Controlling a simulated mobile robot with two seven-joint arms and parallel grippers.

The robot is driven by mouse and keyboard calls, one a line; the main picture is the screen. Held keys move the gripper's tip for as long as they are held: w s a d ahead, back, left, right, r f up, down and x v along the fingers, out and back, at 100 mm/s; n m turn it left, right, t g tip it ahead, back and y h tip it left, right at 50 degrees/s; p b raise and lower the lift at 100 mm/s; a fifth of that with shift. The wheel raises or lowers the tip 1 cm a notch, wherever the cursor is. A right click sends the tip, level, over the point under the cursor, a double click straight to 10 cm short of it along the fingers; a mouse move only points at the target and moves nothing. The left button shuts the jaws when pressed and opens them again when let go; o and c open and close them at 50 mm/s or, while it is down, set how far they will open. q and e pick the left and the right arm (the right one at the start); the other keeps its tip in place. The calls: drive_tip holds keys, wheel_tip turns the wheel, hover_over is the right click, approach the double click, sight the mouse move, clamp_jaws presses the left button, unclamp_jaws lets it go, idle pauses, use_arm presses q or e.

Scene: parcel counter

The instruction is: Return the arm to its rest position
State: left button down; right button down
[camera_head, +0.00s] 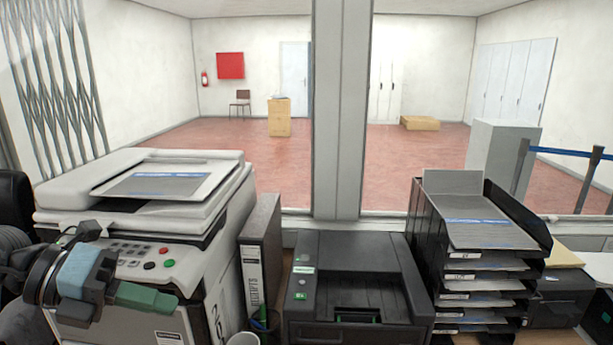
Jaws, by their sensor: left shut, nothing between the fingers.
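My left gripper (145,298) is at the lower left, in front of the white copier (190,225) and its button panel. Its green fingers are shut with nothing between them and point to the right. The blue wrist part and dark arm links behind it come in from the left edge. The gripper covers part of the copier's front. A sheet with a blue stripe (160,185) lies on top of the copier. My right gripper does not show.
Right of the copier stand a grey binder (258,265), a black printer (350,265) and a black tray stack with papers (490,250). A white cup (243,339) is at the bottom edge. A pale post (341,110) rises behind the printer. The red floor beyond is mostly open.

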use_arm(q)
drive_tip(key=d+f+n+t+h, duration=0.3)
drive_tip(key=d+f+n+h, duration=0.2)
drive_tip(key=n+h, duration=0.3)
drive_tip(key=a+f+n+t+y, duration=0.3)
drive_tip(key=f+n+t+y, duration=0.3)
drive_tip(key=f+n, duration=0.4)
drive_tip(key=a+f+n+t+y, duration=0.2)
drive_tip(key=f+n+t+y, duration=0.35)
drive_tip(key=f+n, duration=0.35)
drive_tip(key=s+f+n+g+y, duration=0.6)
drive_tip(key=s+f+n+g, duration=0.2)
drive_tip(key=s+f, duration=1.3)
wheel_tip(320, 180, down, 3)
drive_tip(key=shift+s+a+f+n+g+y, duration=0.15)
drive_tip(key=shift+s+a+n+g+y, duration=0.1)
drive_tip(key=shift+a+n+g+y, duration=0.25)
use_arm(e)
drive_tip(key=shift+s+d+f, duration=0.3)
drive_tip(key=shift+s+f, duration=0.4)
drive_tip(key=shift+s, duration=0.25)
